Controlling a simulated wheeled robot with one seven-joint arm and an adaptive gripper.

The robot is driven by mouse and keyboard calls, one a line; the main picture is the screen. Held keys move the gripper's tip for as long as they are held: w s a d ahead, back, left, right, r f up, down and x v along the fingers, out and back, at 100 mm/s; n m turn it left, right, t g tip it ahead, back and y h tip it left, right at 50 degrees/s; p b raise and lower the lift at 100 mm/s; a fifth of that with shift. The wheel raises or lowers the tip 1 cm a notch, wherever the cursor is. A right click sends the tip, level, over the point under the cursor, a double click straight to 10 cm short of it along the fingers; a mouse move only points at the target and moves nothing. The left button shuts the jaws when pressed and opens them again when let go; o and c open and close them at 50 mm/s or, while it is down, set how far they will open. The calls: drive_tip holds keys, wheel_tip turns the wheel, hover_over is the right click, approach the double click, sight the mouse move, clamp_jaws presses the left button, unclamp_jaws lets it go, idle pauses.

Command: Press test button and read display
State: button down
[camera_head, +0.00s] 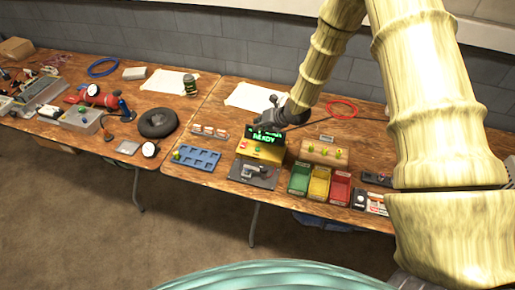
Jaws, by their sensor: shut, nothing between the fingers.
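The tester is a yellow box (262,151) near the middle of the right table. Its dark upright display (277,140) shows green text. The lower line reads "READY"; the upper line is partly covered by my gripper. A red button and a green button (257,147) appear on the yellow face; their labels are too small to read. My gripper (267,122) is shut and empty, just above the display's top edge in the picture. I cannot tell whether it touches the display.
A dark pad with a grey tool (253,171) lies in front of the tester. A blue tray (196,158) stands left. Green, yellow and red bins (319,184) stand right, with a wooden block (323,152) behind them.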

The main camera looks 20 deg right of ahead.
drive_tip(key=b, duration=0.2)
hover_over(259, 147)
wheel_tip(259, 147, down, 6)
drive_tip(key=shift+d, duration=0.1)
wheel_tip(259, 147, down, 3)
drive_tip(key=shift+r+b, duration=0.15)
drive_tip(key=shift+b, duration=0.95)
drive_tip(key=shift+r, duration=0.1)
idle(0.5)
drive_tip(key=shift+f+b, duration=0.45)
drive_tip(key=shift+b, duration=0.05)
